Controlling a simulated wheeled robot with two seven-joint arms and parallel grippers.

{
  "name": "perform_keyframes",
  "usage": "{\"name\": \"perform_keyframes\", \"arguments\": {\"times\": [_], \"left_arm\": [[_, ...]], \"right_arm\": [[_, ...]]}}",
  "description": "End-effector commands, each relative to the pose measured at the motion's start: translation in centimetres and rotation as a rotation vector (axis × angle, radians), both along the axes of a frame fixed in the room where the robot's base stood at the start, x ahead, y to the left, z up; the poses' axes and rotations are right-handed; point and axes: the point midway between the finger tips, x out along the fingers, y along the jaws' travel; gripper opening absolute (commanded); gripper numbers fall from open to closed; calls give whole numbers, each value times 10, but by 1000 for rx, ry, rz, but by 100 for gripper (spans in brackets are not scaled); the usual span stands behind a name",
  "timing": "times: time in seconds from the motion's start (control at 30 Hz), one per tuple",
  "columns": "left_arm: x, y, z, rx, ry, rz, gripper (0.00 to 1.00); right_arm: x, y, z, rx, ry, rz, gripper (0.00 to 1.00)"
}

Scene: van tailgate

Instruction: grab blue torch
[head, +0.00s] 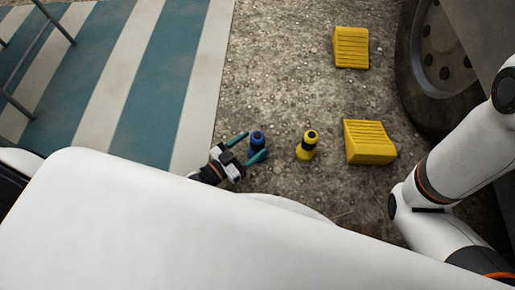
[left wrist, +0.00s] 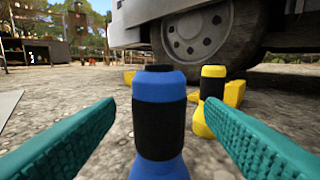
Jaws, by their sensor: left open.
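The blue torch (head: 257,139) stands upright on the gravel, blue with a black grip band. In the left wrist view the blue torch (left wrist: 158,125) is large and near the middle, between the two teal fingers. My left gripper (head: 249,148) is open, with a finger on either side of the torch. I see a gap between each finger and the torch in the left wrist view (left wrist: 160,140), so it is not gripped. My right arm shows at the right of the head view, but its gripper is not in view.
A yellow torch (head: 307,144) stands just right of the blue one. Two yellow wheel chocks (head: 369,142) (head: 351,47) lie near the van wheel (head: 440,55). A striped mat (head: 150,75) covers the ground at left.

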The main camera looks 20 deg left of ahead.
Motion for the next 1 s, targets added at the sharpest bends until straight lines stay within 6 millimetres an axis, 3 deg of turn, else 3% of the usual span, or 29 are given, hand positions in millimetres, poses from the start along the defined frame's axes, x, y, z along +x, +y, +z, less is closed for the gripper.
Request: {"name": "perform_keyframes", "arguments": {"times": [0.3, 0.67, 1.0], "left_arm": [[36, -21, -3, -3, -4, 1, 63], [44, -26, 1, 0, 0, 1, 63], [44, -26, 1, -1, -2, 1, 9]], "right_arm": [[0, 0, -35, 0, 0, 0, 36], [0, 0, -38, -1, 0, 0, 36], [0, 0, -38, 0, 0, 0, 36]]}}
